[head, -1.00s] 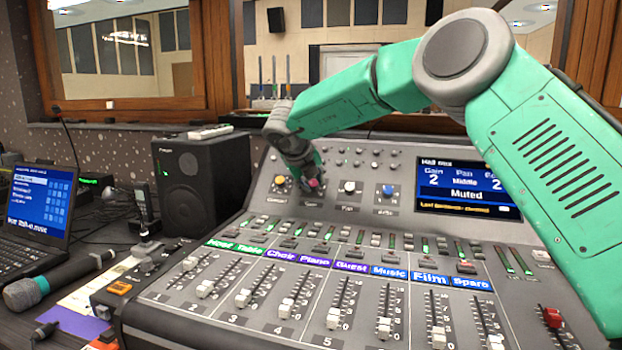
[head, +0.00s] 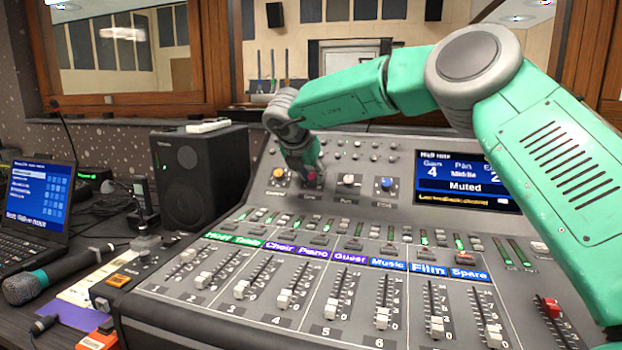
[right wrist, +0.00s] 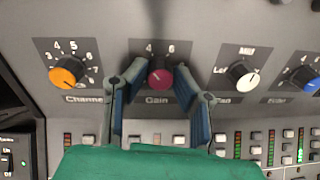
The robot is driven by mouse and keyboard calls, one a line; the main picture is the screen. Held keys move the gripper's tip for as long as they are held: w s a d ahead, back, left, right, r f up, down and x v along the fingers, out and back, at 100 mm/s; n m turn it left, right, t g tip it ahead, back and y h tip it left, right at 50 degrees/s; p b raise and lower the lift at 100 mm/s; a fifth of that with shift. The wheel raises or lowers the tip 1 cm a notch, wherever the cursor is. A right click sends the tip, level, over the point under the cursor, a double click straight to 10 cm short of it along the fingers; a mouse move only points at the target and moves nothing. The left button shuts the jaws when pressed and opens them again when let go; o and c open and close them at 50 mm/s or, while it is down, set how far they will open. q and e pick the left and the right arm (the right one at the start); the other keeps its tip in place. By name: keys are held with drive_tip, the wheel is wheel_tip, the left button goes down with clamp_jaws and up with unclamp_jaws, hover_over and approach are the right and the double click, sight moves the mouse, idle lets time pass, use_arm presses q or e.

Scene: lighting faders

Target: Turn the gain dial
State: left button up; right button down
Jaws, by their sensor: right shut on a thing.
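The gain dial (right wrist: 160,74) is a dark red knob on the sloped panel of the mixing console, with "Gain" printed below it and the numbers 4 and 6 showing above it. My right gripper (head: 311,178) reaches down to it in the head view and mostly hides it. In the right wrist view, the two fingers of my right gripper (right wrist: 160,80) are shut on the dial, one on each side. The console screen (head: 465,182) reads Gain 4, Pan Middle and Muted. My left gripper is not in view.
An orange channel dial (right wrist: 66,72) stands left of the gain dial, a white pan dial (right wrist: 242,74) and a blue dial (right wrist: 304,78) to its right. Rows of small buttons and faders (head: 283,299) lie below. A black speaker (head: 200,175) and laptop (head: 40,205) stand left.

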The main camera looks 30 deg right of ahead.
drive_tip(key=shift+s+a+f+m, duration=0.1)
drive_tip(key=shift+f+m, duration=0.35)
drive_tip(key=shift+m, duration=0.35)
drive_tip(key=c, duration=1.3)
unclamp_jaws()
drive_tip(key=shift+c, duration=0.2)
drive_tip(key=shift+r, duration=0.15)
drive_tip(key=shift+a+r, duration=0.15)
drive_tip(key=shift+r, duration=0.3)
drive_tip(key=v, duration=1.1)
drive_tip(key=shift+f, duration=0.1)
